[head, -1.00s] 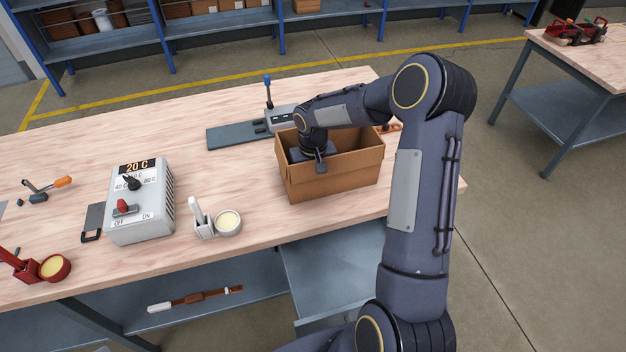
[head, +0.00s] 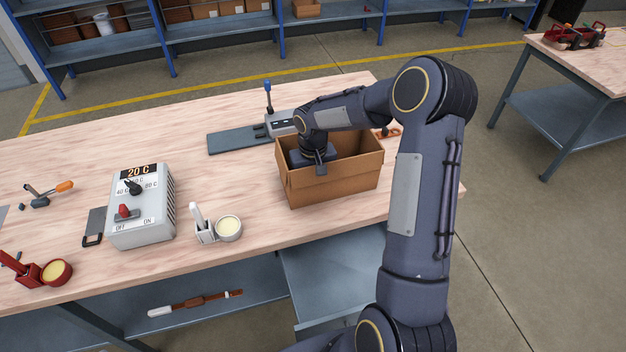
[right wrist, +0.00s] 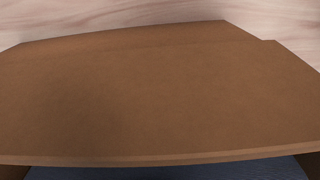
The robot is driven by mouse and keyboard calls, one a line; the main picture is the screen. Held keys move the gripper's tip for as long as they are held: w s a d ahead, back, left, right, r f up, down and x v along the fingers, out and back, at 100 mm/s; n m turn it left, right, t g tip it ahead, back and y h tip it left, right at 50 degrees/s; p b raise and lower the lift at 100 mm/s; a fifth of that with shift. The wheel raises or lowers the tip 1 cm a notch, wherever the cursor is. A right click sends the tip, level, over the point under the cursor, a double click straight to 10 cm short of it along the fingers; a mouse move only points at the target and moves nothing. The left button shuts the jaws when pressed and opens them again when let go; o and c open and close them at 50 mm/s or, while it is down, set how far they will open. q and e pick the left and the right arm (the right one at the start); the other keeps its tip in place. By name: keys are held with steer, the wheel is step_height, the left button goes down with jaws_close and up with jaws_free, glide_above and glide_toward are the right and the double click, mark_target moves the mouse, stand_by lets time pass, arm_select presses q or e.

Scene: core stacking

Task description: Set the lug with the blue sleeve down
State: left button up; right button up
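My right arm reaches across the table, and its gripper (head: 320,160) points down into an open brown cardboard box (head: 335,187). The gripper's body shows above the box's near left rim; its fingertips are hidden by the box wall, so I cannot see whether they hold anything. In the right wrist view a brown cardboard surface of the box (right wrist: 150,95) fills most of the picture, with a dark blue strip below it that I cannot identify. No lug with a blue sleeve can be made out. My left gripper is not in view.
A lever device with a blue knob (head: 267,86) and grey plate (head: 236,141) stand behind the box. A grey control box (head: 142,215), white holder (head: 203,226) and cream-filled pot (head: 229,228) are to its left. Bare tabletop (head: 130,125) lies at the back left.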

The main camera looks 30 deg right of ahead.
steer(key=s+a+r+t+p, duration=0.1)
steer(key=s+r+p, duration=0.2)
steer(key=r, duration=0.7)
steer(key=s+a+r+p, duration=0.1)
steer(key=s+r+p, duration=0.2)
steer(key=r, duration=0.6)
steer(key=s+a+r+t+y, duration=0.1)
steer(key=s+a, duration=0.2)
steer(key=s, duration=0.4)
steer(key=s+a+r+t+y, duration=0.1)
steer(key=s+a+r+t, duration=0.1)
steer(key=s, duration=0.5)
steer(key=s+a+r+n+t+y, duration=0.1)
steer(key=s+a+r, duration=0.1)
steer(key=s+a, duration=0.2)
steer(key=s, duration=0.3)
steer(key=shift+t+y, duration=0.3)
steer(key=shift+y, duration=0.1)
